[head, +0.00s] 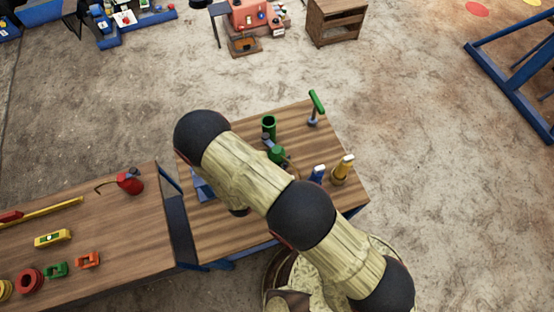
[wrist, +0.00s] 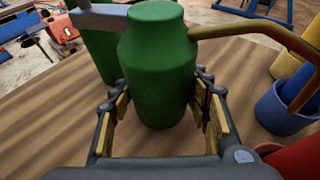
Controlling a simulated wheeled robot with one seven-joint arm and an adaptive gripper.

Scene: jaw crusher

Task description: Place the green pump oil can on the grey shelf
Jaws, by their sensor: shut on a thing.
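The green pump oil can (wrist: 158,65) stands upright between the two jaws in the wrist view, with a brown curved spout running to the right. My gripper (wrist: 162,82) is shut on the can's body, one yellow-padded finger on each side. In the head view the green can (head: 277,155) shows beside my arm over the right wooden table; the gripper is mostly hidden there. Whether the can's base touches the table or is slightly above it, I cannot tell. I cannot make out a grey shelf in either view.
A green cylinder (head: 268,128), a green-handled tool (head: 316,103), a blue item (head: 317,174) and a yellow item (head: 343,168) stand close by on the table. A red oil can (head: 130,183) is on the left table. A brown wooden cabinet (head: 336,24) stands far back.

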